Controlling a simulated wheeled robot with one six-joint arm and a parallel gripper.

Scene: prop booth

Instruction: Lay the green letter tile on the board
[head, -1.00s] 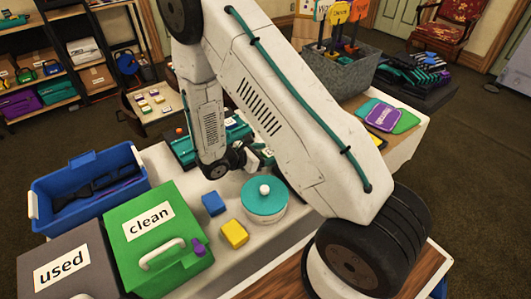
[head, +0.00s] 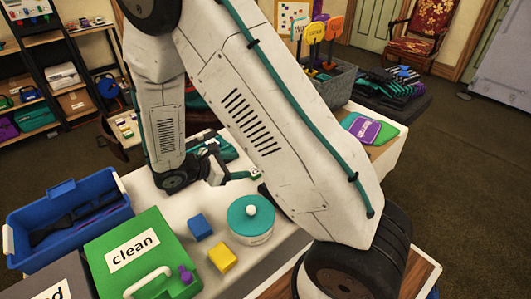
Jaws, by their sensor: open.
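My gripper (head: 250,175) is low over the white table, behind the teal-lidded pot, with a teal finger pointing right. Its jaws are open. A small pale piece with a dark green mark (head: 256,173) shows at the fingertips; it may be the green letter tile, but it is too small to be sure. I cannot tell whether the fingers touch it. A teal flat object (head: 222,148) lies behind the gripper, partly hidden by my arm; I cannot tell whether it is the board.
The teal-lidded pot (head: 251,220), a blue block (head: 200,227) and a yellow block (head: 223,258) stand in front. The green "clean" box (head: 145,250) and a blue bin (head: 70,215) are at left. Purple and green cloths (head: 370,130) lie at right.

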